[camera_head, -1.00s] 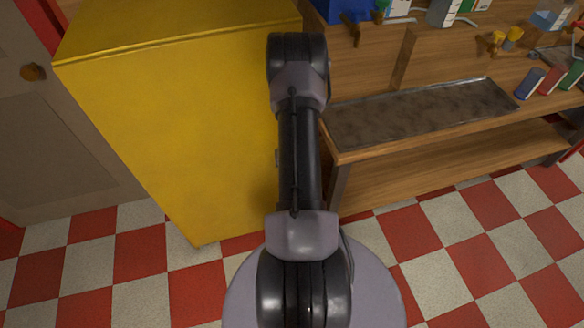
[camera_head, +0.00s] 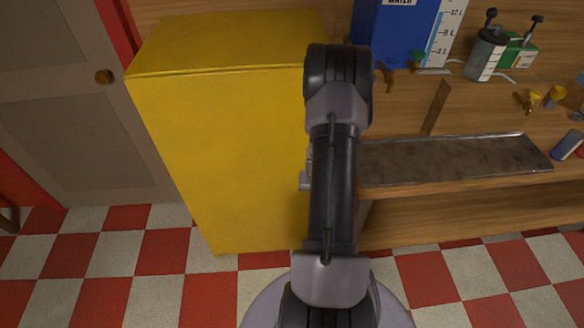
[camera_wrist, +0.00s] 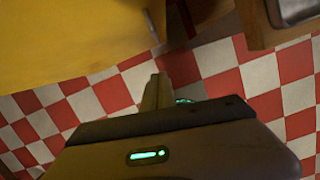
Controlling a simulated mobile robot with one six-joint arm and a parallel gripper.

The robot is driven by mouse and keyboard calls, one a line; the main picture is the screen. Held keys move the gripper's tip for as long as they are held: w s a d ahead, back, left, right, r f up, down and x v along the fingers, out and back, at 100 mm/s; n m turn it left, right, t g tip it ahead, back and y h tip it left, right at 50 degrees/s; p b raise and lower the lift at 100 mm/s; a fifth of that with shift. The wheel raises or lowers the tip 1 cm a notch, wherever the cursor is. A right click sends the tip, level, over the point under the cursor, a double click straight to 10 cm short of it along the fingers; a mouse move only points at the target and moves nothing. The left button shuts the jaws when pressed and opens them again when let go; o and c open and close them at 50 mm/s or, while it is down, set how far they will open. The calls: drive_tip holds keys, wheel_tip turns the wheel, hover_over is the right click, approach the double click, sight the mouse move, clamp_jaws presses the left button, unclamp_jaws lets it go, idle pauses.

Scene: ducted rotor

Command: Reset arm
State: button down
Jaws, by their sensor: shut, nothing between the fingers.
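My arm rises in the middle of the head view, in front of the gap between the yellow cabinet (camera_head: 220,140) and the wooden bench (camera_head: 470,220). The arm hides part of both. My gripper (camera_wrist: 157,88) shows in the wrist view, its narrow fingers shut together and empty over the checkered floor. A green light glows on its body. The yellow cabinet (camera_wrist: 70,40) fills the upper left of the wrist view, apart from the fingers. In the head view the gripper is hidden behind the arm.
The bench holds a grey metal tray (camera_head: 450,158), a blue water tank (camera_head: 400,35), a dark-topped container (camera_head: 484,55) and a blue cylinder (camera_head: 566,145). A door (camera_head: 70,110) stands at left. Red and white floor (camera_head: 120,260) is clear at front left.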

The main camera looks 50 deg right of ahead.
drive_tip(key=w+r+m+h+b, duration=0.15)
drive_tip(key=w+r+m, duration=0.35)
drive_tip(key=r, duration=0.5)
drive_tip(key=w+a+r+m+t+h, duration=0.15)
drive_tip(key=w+a+r+m, duration=0.35)
drive_tip(key=a+r+m, duration=0.6)
drive_tip(key=s+a+r+m+t+y+b, duration=0.1)
drive_tip(key=s+a+r+m+y, duration=0.1)
drive_tip(key=a, duration=0.8)
drive_tip(key=s+a+r+m+t+y+b, duration=0.1)
drive_tip(key=s+a+r+m+y, duration=0.2)
drive_tip(key=a, duration=0.8)
drive_tip(key=s+a+r+m+t+y+b, duration=0.1)
drive_tip(key=s+a+r+m+y, duration=0.1)
drive_tip(key=s+a+r+m, duration=0.4)
drive_tip(key=a+r+m, duration=0.1)
drive_tip(key=a+r, duration=0.1)
drive_tip(key=a, duration=0.3)
drive_tip(key=shift+s+a+m, duration=0.2)
drive_tip(key=shift+a+m, duration=0.05)
drive_tip(key=shift+m, duration=0.05)
